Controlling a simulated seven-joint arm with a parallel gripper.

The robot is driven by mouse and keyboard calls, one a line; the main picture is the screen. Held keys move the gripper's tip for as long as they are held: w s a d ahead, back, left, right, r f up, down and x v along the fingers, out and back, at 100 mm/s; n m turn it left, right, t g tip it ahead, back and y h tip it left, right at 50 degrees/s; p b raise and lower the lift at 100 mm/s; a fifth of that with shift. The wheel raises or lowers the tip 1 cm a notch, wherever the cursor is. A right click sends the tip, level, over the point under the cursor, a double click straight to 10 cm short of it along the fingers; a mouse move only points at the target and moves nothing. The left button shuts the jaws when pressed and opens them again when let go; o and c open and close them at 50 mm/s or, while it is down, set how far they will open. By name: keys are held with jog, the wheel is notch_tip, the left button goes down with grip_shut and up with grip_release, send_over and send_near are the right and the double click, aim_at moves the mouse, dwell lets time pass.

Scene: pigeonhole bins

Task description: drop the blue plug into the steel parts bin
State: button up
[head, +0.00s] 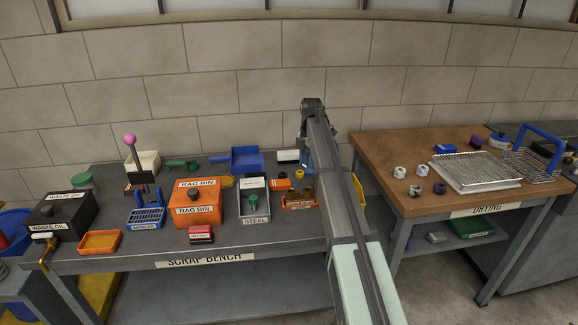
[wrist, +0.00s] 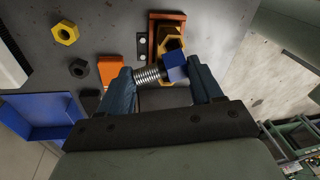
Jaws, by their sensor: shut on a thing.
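A blue plug (wrist: 175,67) with a steel threaded shank sits between the fingertips of my gripper (wrist: 165,82) in the wrist view. My gripper is shut on it, and the plug is tilted and held above the bench. In the head view my gripper is mostly hidden behind my arm, over the right back part of the bench. The steel parts bin (head: 242,209), a grey box labelled STEEL, stands mid-bench, left of my arm. A dark green knob shows on top of it; I cannot tell whether a lid closes it.
The orange rag bin (head: 180,215) stands left of the steel bin. A blue tray (head: 247,160) lies behind it. An orange tray with brass nuts (wrist: 182,18) lies below my gripper. A yellow nut (wrist: 65,32) and a black nut (wrist: 78,68) lie loose nearby.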

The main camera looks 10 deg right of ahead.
jog(key=d, duration=0.6)
jog(key=shift+d, duration=0.4)
jog(key=s+a+r, duration=0.1)
jog(key=a+r, duration=0.1)
jog(key=a, duration=0.6)
jog(key=s+a+r, duration=0.2)
jog(key=a, duration=0.7)
jog(key=s+a+r, duration=0.1)
jog(key=a+r, duration=0.1)
jog(key=a, duration=0.6)
jog(key=shift+s+a+r, duration=0.25)
jog(key=shift+a+r, duration=0.15)
jog(key=shift+f, duration=0.15)
jog(key=shift+f, duration=2.85)
